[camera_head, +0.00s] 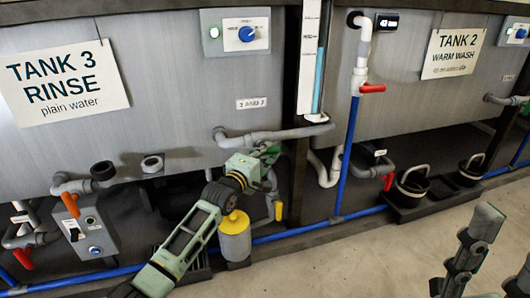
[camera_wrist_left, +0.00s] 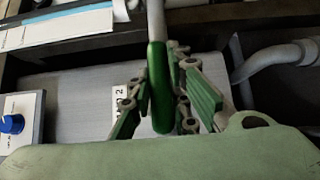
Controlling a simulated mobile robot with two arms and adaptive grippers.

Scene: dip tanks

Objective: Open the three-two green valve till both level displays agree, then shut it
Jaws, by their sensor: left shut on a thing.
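My left gripper (camera_head: 268,154) reaches the pipe valve below the "3 AND 2" label (camera_head: 251,103). In the left wrist view its fingers (camera_wrist_left: 165,95) are shut on the green valve handle (camera_wrist_left: 160,85), which stands between them. In the head view the gripper mostly hides the handle. One level display, a white scale with a blue column (camera_head: 319,80), stands between the tanks. A small dark digital display (camera_head: 388,23) is on tank 2; its digits are hard to read. My right gripper (camera_head: 508,240) is at the lower right, its fingers apart and empty.
Tank 3 (camera_head: 150,70) is at left and tank 2 (camera_head: 430,95) at right. A red-handled valve (camera_head: 372,88), a yellow-handled valve (camera_head: 278,210) and an orange-handled valve (camera_head: 71,204) are nearby. The floor at lower right is clear.

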